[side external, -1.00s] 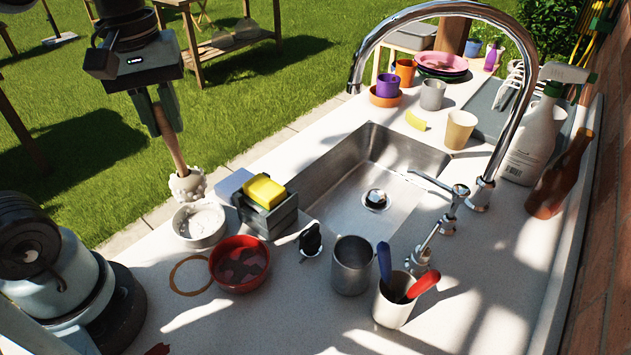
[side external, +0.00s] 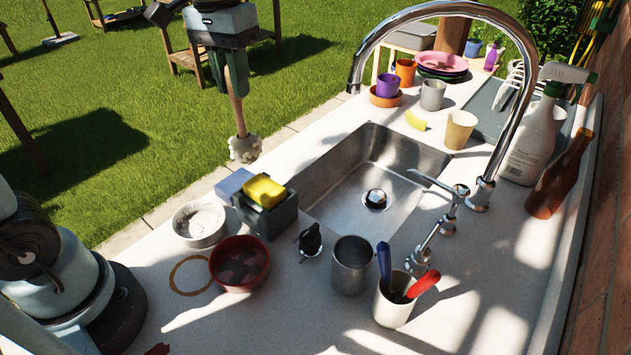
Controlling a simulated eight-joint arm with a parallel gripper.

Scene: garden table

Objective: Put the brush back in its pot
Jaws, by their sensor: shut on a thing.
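My gripper (side external: 234,88) is shut on the wooden handle of a brush (side external: 244,148). The brush hangs head down, its pale, lumpy head in the air behind the sponge holder, and tilts slightly. A white cup (side external: 391,309) at the front holds a blue-handled and a red-handled tool. An empty-looking grey metal mug (side external: 352,268) stands just left of it. A small white bowl (side external: 199,226) with pale contents sits at the left. I cannot tell which vessel is the brush's pot.
A dark caddy (side external: 268,218) with a yellow sponge (side external: 265,191) stands below the brush. A red bowl (side external: 239,265) and a small black item (side external: 311,241) lie nearby. The tall curved faucet (side external: 440,10) arches over the sink (side external: 345,185). A spray bottle (side external: 533,140) stands at the right.

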